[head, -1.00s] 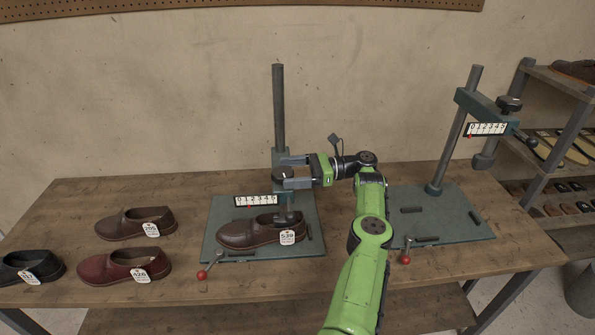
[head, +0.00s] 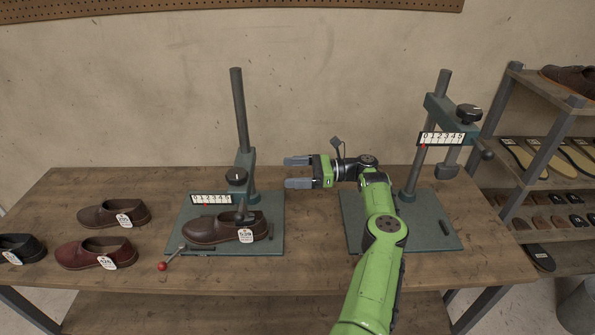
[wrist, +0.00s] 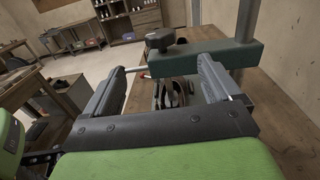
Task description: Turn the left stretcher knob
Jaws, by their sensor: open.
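The left stretcher (head: 241,120) is a dark post on a green base plate with a sliding green arm. Its dark round knob (head: 236,176) sits on top of that arm, above a white number scale (head: 211,199) with a red pointer near the low end. A brown shoe (head: 212,230) tagged 539 is on the stretcher. My gripper (head: 287,172) is open and empty, to the right of the knob and apart from it, fingers pointing left. In the wrist view the knob (wrist: 160,40) shows ahead, beyond the fingertips.
A second stretcher (head: 434,130) stands right of my arm, empty. Several tagged shoes, including a maroon one (head: 95,253), lie at the left of the wooden table (head: 310,270). A red-tipped lever (head: 163,266) juts from the left base. A shelf with soles (head: 540,160) is at right.

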